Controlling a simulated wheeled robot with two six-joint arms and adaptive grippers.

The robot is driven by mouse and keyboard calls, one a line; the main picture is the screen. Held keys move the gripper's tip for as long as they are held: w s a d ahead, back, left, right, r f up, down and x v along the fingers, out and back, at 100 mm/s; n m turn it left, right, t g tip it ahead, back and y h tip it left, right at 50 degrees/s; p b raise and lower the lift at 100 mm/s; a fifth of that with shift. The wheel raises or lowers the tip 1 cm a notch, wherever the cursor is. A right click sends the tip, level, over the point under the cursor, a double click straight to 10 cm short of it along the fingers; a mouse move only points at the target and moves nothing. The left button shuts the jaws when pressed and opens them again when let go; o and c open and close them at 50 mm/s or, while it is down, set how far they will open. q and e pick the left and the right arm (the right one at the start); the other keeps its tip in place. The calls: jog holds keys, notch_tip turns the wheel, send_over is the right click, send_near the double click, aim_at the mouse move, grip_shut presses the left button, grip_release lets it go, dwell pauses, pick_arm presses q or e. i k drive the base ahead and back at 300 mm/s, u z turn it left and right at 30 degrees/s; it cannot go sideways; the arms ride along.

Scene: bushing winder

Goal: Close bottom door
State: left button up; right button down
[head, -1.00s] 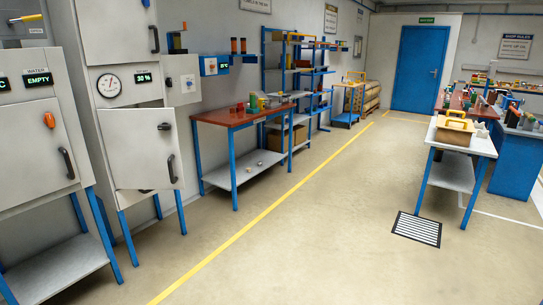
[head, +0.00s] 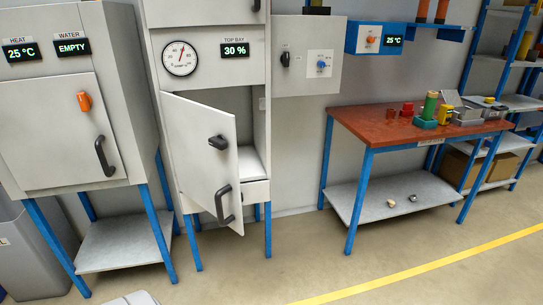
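The bottom door (head: 203,158) is the light grey lower door of the tall middle cabinet (head: 208,45). It stands ajar, swung outward from its left side, and part of the cabinet's inside (head: 252,150) shows to its right. It carries a black latch knob (head: 218,142) and a black curved handle (head: 224,204) near its free right edge. A round dial and a display reading 30 % sit above it. Neither of my grippers is in view.
A grey cabinet with an orange knob (head: 84,101) stands to the left on blue legs. A red-topped workbench (head: 375,128) with several small items is to the right. The floor in front (head: 250,270) is clear.

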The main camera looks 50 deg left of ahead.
aim_at(208, 175)
jog(key=i, duration=1.05)
jog(key=u, duration=2.8)
